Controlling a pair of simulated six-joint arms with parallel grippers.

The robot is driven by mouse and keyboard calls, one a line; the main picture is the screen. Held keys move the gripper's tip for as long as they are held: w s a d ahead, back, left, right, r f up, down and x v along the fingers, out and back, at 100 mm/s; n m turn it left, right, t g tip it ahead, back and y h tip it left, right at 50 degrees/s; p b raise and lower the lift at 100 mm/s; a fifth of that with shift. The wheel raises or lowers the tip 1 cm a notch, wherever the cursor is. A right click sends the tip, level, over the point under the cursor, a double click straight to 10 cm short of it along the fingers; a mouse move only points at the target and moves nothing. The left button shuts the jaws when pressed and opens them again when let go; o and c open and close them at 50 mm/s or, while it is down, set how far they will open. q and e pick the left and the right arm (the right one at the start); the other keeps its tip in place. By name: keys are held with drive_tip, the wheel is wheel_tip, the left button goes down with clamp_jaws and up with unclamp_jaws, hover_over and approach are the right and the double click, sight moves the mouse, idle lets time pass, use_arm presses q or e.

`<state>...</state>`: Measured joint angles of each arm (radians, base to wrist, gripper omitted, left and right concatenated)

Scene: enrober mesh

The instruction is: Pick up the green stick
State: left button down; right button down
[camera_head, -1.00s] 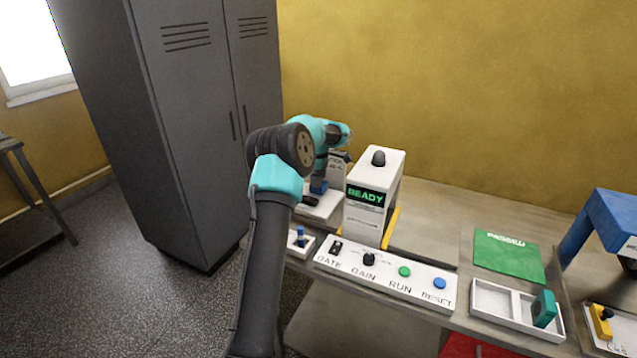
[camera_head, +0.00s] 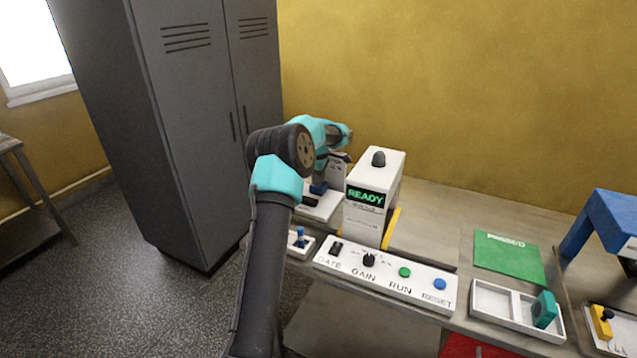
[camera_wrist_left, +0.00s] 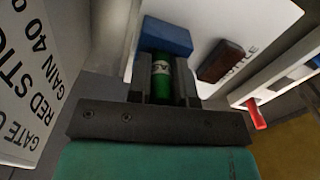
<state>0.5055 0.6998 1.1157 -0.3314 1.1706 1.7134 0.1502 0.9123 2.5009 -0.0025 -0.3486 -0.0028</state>
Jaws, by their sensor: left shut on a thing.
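The green stick (camera_wrist_left: 161,80) stands out in the left wrist view between the two dark fingers of my left gripper (camera_wrist_left: 163,72). The gripper is shut on it, and the fingers cover its sides. A blue block (camera_wrist_left: 167,37) lies just beyond the fingertips on a white tray (camera_wrist_left: 213,30). In the head view my left gripper (camera_head: 320,176) is down at the white tray, left of the white machine, and the green stick cannot be made out there. My right gripper is not in view.
A dark reddish-brown block (camera_wrist_left: 220,61) lies on the tray, right of the fingers. A white sign (camera_wrist_left: 40,70) stands close on the left. The white READY machine (camera_head: 372,200) is beside the gripper; a button panel (camera_head: 385,274) lies in front. A grey locker (camera_head: 200,110) stands behind the arm.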

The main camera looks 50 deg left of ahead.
use_arm(q)
drive_tip(key=shift+r, duration=0.15)
wheel_tip(320, 180, up, 10)
drive_tip(key=shift+f, duration=0.1)
idle(0.4)
idle(0.4)
